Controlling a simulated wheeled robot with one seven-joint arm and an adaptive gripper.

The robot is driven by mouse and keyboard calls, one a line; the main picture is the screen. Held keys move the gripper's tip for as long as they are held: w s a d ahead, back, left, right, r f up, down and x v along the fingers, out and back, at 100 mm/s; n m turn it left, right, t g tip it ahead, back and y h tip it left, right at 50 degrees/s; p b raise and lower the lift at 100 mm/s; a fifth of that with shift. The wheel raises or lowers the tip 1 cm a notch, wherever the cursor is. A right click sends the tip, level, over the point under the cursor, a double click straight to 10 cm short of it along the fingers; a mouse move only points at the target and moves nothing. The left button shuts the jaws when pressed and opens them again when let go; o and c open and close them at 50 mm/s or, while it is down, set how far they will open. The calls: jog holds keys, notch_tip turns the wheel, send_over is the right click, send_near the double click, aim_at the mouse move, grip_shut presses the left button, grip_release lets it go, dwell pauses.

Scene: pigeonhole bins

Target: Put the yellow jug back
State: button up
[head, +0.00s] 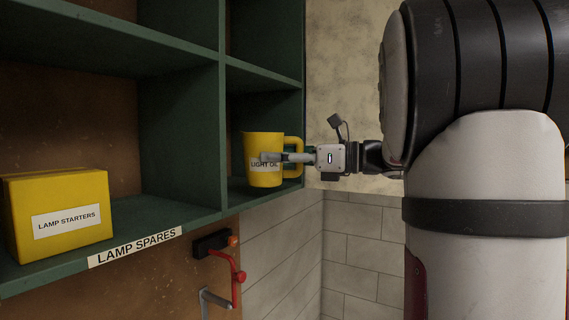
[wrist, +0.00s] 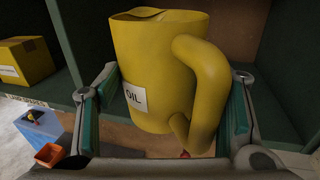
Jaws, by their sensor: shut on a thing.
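The yellow jug (head: 258,145) has a label reading LIGHT OIL and a looped handle on its right. It is upright at the opening of the lower right compartment of the green pigeonhole shelf (head: 222,200). My gripper (head: 272,158) comes in from the right and is shut on the jug, with a finger across its label. In the wrist view the jug (wrist: 150,60) stands between my two fingers (wrist: 165,112), its handle toward the camera. I cannot tell whether its base touches the compartment floor.
A yellow LAMP STARTERS box (head: 60,220) sits in the left compartment, above a LAMP SPARES strip (head: 136,247). A green divider separates the two compartments. A blue box (wrist: 42,132) and an orange container (wrist: 48,155) show lower left.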

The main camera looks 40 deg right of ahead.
jog(key=w, duration=0.1)
jog(key=w+a+b, duration=0.1)
jog(key=w, duration=0.1)
jog(key=w+b, duration=0.1)
jog(key=shift+w+a+f, duration=0.2)
jog(key=shift+w+a, duration=0.1)
jog(key=shift+a, duration=0.05)
jog(key=shift+w+a+f+b, duration=0.25)
jog(key=shift+w+f+b, duration=0.45)
jog(key=shift+f, duration=0.2)
jog(key=o, duration=1.5)
jog(key=o, duration=0.3)
jog(key=shift+o, duration=0.2)
